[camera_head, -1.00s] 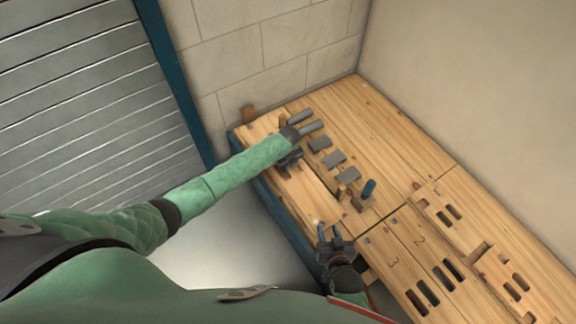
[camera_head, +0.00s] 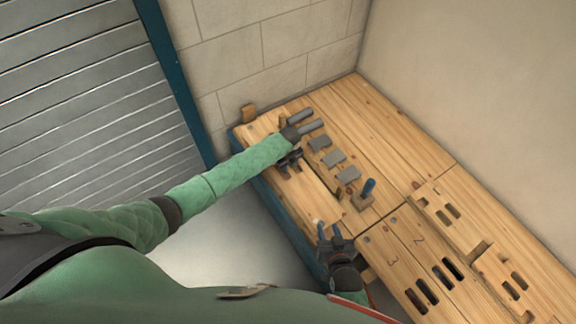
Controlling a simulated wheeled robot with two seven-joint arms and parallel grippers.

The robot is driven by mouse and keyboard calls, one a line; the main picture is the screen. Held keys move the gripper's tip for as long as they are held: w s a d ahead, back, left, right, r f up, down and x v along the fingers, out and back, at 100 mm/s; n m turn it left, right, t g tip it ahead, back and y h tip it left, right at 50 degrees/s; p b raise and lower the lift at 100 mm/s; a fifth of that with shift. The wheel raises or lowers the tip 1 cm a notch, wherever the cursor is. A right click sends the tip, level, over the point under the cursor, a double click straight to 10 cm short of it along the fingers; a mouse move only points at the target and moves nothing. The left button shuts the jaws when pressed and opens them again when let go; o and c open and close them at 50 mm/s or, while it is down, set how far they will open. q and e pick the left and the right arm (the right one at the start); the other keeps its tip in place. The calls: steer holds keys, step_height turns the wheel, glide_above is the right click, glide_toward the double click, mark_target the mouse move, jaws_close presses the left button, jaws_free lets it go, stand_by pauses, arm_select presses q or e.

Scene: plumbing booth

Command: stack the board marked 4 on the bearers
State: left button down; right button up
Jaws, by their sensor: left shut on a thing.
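A long pale wooden board (camera_head: 312,193) lies along the near-left edge of the bench, and no number is readable on it. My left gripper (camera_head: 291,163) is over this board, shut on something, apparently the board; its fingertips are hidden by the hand. My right gripper (camera_head: 328,231) is at the board's near end, its two fingers apart. Boards marked 3 (camera_head: 395,268) and 2 (camera_head: 432,255) lie at the lower right, with dark slots through them. I cannot pick out the bearers for certain.
The bench top (camera_head: 380,130) towards the right wall is clear. A slatted shutter (camera_head: 90,110) is at left.

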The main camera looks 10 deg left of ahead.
arm_select(q)
steer(key=shift+f, duration=0.1)
stand_by(0.6)
steer(key=c, duration=1.3)
jaws_free()
steer(key=shift+o, duration=0.5)
steer(key=shift+f, duration=0.1)
step_height(320, 180, up, 8)
steer(key=shift+s+d+f+p, duration=0.1)
steer(key=shift+p, duration=0.45)
